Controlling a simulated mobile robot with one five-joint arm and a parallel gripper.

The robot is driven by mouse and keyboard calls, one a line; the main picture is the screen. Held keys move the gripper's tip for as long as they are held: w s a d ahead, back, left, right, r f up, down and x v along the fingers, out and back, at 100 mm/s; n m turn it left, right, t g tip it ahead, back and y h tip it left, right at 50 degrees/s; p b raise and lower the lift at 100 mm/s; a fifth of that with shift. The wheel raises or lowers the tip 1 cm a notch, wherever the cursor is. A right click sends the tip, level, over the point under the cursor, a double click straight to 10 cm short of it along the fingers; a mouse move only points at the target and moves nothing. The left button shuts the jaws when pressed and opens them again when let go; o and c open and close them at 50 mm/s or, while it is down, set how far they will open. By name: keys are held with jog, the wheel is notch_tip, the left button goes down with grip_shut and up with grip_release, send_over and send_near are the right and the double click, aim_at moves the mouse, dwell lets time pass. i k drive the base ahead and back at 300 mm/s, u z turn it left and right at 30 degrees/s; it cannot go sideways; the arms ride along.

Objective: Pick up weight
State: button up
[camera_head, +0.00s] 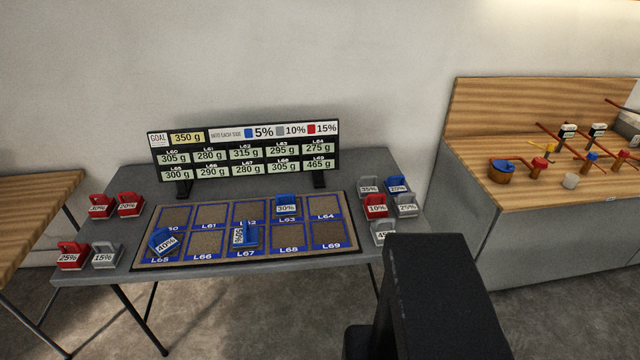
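Several handled weights with percent labels stand on a grey table (200,277). On the brown grid board (290,231) are three blue weights: one labelled 40% (163,242) turned at an angle near L65, one (245,236) at L67 with its label sideways, and one labelled 30% (286,206) at L63. On the left are three red weights (71,256) and a grey 15% weight (106,256). On the right are a red 10% weight (376,207), a blue one (397,187) and several grey ones (405,207). The grey weight at front right (383,234) is partly hidden.
A scoreboard (244,152) at the back of the table shows a goal of 350 g. A wooden table (35,205) stands at left, and a wooden-topped counter (530,195) with coloured items at right. Floor (240,320) shows in front.

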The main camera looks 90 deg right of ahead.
aim_at(393, 187)
jog(key=u, duration=0.8)
jog(key=k, duration=2.7)
jog(key=z, duration=1.2)
jog(key=i, duration=1.05)
jog(key=z, duration=0.05)
